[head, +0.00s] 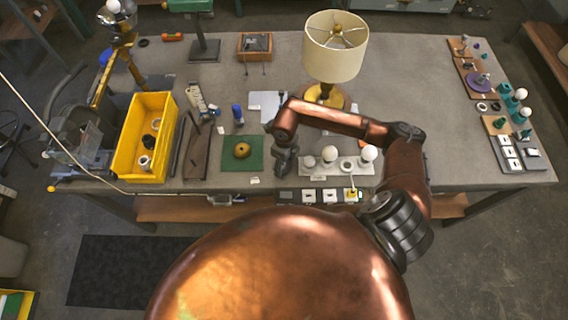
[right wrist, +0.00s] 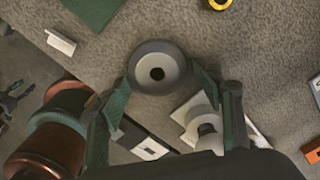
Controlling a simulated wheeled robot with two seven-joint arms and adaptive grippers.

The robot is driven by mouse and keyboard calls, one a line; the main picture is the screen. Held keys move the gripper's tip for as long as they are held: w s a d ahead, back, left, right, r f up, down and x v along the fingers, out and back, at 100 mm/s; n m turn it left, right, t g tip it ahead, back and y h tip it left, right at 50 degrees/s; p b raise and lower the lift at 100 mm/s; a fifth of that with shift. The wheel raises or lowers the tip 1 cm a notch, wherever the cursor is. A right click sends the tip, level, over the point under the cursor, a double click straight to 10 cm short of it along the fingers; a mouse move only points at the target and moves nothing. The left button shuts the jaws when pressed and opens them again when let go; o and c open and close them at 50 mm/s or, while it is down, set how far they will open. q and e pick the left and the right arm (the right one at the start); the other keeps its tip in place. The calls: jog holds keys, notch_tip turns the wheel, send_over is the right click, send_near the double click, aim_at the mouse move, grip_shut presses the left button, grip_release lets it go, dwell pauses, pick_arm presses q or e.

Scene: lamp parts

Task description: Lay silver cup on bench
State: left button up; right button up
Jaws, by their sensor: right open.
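The silver cup (right wrist: 158,68), a round grey-white piece with a dark central hole, shows in the right wrist view with its opening toward the camera. My right gripper (right wrist: 163,85) is open, with one green finger on each side of the cup's near part. I cannot tell whether the fingers touch it. The cup appears to be on or just above the grey bench (head: 420,100). In the head view my right gripper (head: 284,165) is over the bench's front part, right of the green mat, and I cannot make out the cup there. My left gripper is not in view.
A white tray with bulbs (head: 335,168) stands close to the right of the gripper. The green mat (head: 258,143) with a round yellow piece lies left. A cream-shaded lamp (head: 335,50) stands behind, and a yellow bin (head: 128,155) at left. The bench's front edge is close.

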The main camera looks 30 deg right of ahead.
aim_at(285, 165)
notch_tip(285, 165, up, 12)
jog(key=shift+r+b, duration=0.15)
jog(key=shift+b, duration=0.25)
dwell(0.3)
